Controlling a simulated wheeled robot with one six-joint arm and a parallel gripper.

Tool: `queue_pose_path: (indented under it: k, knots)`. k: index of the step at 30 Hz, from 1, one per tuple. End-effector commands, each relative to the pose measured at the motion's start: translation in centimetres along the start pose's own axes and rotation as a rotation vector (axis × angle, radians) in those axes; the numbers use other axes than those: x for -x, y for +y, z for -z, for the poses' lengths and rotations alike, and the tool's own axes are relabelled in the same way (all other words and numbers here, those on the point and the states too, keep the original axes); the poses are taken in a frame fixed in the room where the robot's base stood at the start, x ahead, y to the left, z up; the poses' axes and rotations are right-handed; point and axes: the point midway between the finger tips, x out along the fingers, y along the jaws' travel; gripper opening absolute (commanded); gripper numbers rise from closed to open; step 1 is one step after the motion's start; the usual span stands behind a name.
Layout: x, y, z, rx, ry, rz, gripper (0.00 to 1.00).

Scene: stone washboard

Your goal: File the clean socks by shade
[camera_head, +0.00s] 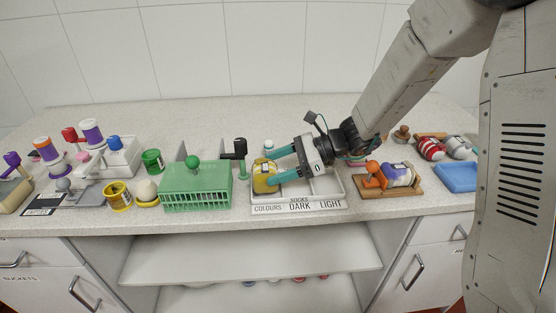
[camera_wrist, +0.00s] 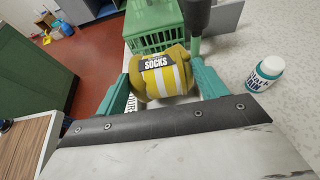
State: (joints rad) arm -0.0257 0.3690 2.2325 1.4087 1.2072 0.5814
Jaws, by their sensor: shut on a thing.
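My gripper (camera_head: 276,174) is shut on a rolled yellow sock bundle with pale stripes (camera_head: 263,181). In the wrist view the bundle (camera_wrist: 160,77) carries a dark "SOCKS" label and sits between the two teal fingers. The white sock tray (camera_head: 338,205) has compartments marked COLOURS, DARK and LIGHT. The bundle is at the tray's left end, over or in the COLOURS compartment; I cannot tell whether it touches the floor. My gripper hides part of the tray. A red-and-white striped roll (camera_head: 431,148) and a greyish roll (camera_head: 458,147), perhaps socks, lie at the right.
A green slatted basket (camera_head: 197,190) stands just left of the tray, with a black-handled post (camera_head: 240,158) between them. A wooden stand with a purple-and-white roll (camera_head: 397,175) is right of the tray. A white bottle (camera_wrist: 266,74) stands nearby.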

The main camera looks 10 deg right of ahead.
Motion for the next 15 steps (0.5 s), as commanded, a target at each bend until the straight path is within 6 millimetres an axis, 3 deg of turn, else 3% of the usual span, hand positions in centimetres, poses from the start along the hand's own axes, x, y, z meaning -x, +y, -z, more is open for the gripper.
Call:
queue_pose_path:
  k: [7,8,10,15]
  knots:
    - [0.06,-0.04,0.09,-0.001,0.0,0.002,0.48]
    - [0.06,-0.04,0.09,-0.001,0.0,0.002,0.74]
    - [0.06,-0.04,0.08,-0.001,0.0,0.002,0.93]
    - [0.06,-0.04,0.08,-0.001,0.0,0.002,0.96]
